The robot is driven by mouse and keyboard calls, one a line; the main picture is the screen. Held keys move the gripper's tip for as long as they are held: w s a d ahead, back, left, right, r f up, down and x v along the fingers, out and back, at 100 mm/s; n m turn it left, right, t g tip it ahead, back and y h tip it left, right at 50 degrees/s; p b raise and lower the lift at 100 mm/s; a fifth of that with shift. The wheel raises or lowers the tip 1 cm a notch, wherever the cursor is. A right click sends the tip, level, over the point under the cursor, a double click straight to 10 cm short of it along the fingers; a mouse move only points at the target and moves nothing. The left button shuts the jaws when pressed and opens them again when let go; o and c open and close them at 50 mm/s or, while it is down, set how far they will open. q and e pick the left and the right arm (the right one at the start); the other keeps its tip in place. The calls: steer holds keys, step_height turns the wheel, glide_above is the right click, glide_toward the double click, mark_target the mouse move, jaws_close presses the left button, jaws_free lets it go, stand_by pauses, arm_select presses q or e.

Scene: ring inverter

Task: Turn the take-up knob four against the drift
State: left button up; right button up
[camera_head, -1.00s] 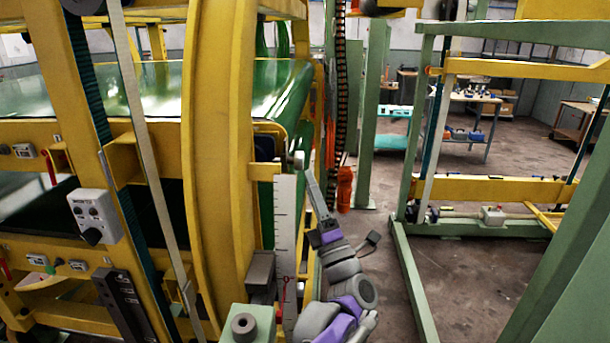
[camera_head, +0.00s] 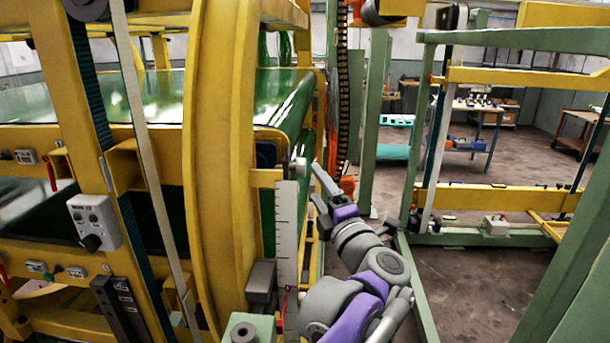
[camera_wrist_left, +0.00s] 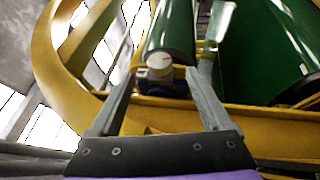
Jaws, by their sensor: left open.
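A pale round knob (camera_wrist_left: 160,66) with a red mark on its face shows in the left wrist view, on a dark block by the yellow frame. I take it as the take-up knob; no number is readable. In the head view a small grey knob (camera_head: 300,164) sits at the roller end, above a white graduated scale (camera_head: 287,230). My left gripper (camera_head: 317,169) is just right of it. In the wrist view the left gripper (camera_wrist_left: 161,74) is open, with the knob between its fingertips in the picture. Contact cannot be told. My right gripper is not in view.
A curved yellow ring frame (camera_head: 222,150) stands left of the arm, with a green belt (camera_head: 150,95) behind it. A grey control box (camera_head: 93,220) is at left. A green post frame (camera_head: 417,220) stands right; open floor (camera_head: 470,290) lies beyond it.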

mark_target(305, 171)
arm_select(q)
steer(key=w+a, duration=0.1)
steer(key=w, duration=0.1)
steer(key=w+a+r+m+g+h+p, duration=0.1)
steer(key=w, duration=0.1)
steer(key=w+a+m+g+h, duration=0.1)
steer(key=w+a, duration=0.1)
steer(key=w, duration=0.1)
steer(key=shift+r, duration=0.25)
stand_by(0.3)
jaws_close()
stand_by(0.4)
